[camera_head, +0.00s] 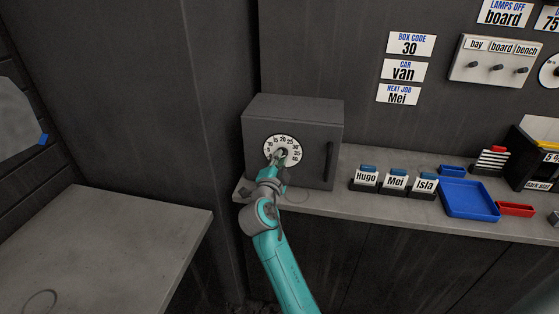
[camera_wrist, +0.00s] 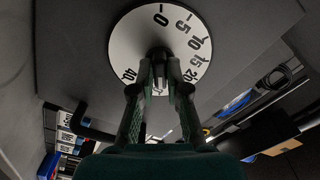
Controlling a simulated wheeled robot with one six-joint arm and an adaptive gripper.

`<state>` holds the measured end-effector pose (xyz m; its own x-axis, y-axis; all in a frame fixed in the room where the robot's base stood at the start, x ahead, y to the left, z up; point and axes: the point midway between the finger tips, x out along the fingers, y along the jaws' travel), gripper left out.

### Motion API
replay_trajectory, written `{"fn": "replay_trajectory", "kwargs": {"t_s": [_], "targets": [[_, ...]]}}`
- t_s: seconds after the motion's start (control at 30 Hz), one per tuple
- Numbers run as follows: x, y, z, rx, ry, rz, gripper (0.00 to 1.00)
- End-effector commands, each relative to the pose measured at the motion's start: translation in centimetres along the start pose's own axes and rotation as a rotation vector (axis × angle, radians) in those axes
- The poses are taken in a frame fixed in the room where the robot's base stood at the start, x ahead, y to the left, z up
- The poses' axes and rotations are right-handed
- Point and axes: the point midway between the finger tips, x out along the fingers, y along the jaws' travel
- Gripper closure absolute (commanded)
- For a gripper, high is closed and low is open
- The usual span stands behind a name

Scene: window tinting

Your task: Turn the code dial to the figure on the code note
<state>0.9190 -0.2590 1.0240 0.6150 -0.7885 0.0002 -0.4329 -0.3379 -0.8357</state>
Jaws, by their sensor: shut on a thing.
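The code dial (camera_head: 295,149) is a white disc with black figures on the front of a dark grey box (camera_head: 318,108) on the bench. The code note (camera_head: 410,45) on the wall reads "BOX CODE 30". My gripper (camera_head: 279,157) is at the dial's middle and covers its lower part. In the wrist view my gripper (camera_wrist: 160,72) is shut on the dark knob at the centre of the dial (camera_wrist: 125,48). The figures 0, 5, 10, 15, 20 and 40 show there; the fingers hide others. I cannot tell which figure the dial is set to.
The box has a dark handle (camera_head: 329,161) right of the dial. Name holders, a blue tray (camera_head: 470,214) and a red tray (camera_head: 516,210) stand to the right. Other notes and a switch panel (camera_head: 495,75) are on the wall. A grey table (camera_head: 110,235) is at lower left.

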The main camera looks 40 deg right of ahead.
Motion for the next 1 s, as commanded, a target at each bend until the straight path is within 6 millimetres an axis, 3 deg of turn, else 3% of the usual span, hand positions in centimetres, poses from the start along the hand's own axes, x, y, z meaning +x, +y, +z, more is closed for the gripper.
{"fn": "replay_trajectory", "kwargs": {"t_s": [0.67, 0.7, 0.77, 1.0], "targets": [[-0.01, 0.18, 0.14, 0.057, -0.002, 0.004, 1.0], [-0.01, 0.18, 0.14, 0.057, -0.002, 0.004, 0.76], [-0.01, 0.15, 0.12, 0.057, -0.002, 0.003, 0.61], [-0.01, 0.06, 0.05, 0.058, -0.001, 0.001, 0.6]]}}
